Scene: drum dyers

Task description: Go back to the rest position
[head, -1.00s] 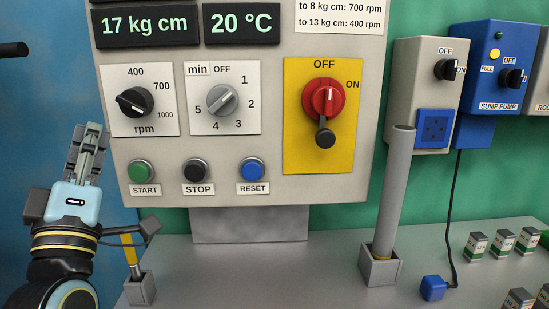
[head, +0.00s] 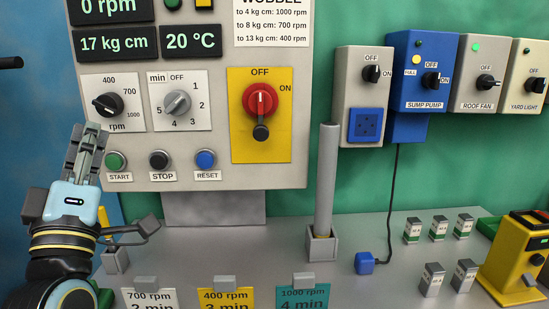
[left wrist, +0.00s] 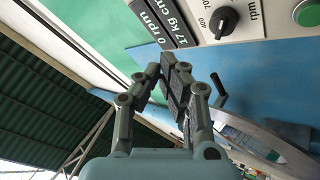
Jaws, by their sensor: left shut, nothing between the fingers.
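My left gripper (head: 88,142) points upward at the left of the head view, in front of the left edge of the grey control panel (head: 290,120). It is shut and empty; its closed fingers also show in the left wrist view (left wrist: 176,85). The panel carries a black rpm knob (head: 107,105), a grey min knob (head: 177,102) and a red switch (head: 260,101) on a yellow plate, its handle pointing down. The START (head: 115,160), STOP (head: 159,160) and RESET (head: 205,159) buttons sit below. My right gripper is in neither view.
A grey post (head: 327,180) stands in a square holder on the bench. A blue plug (head: 365,262) lies on the bench on its cord. Several small boxes (head: 438,228) and a yellow device (head: 515,258) stand at right. Cards (head: 226,298) stand along the front.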

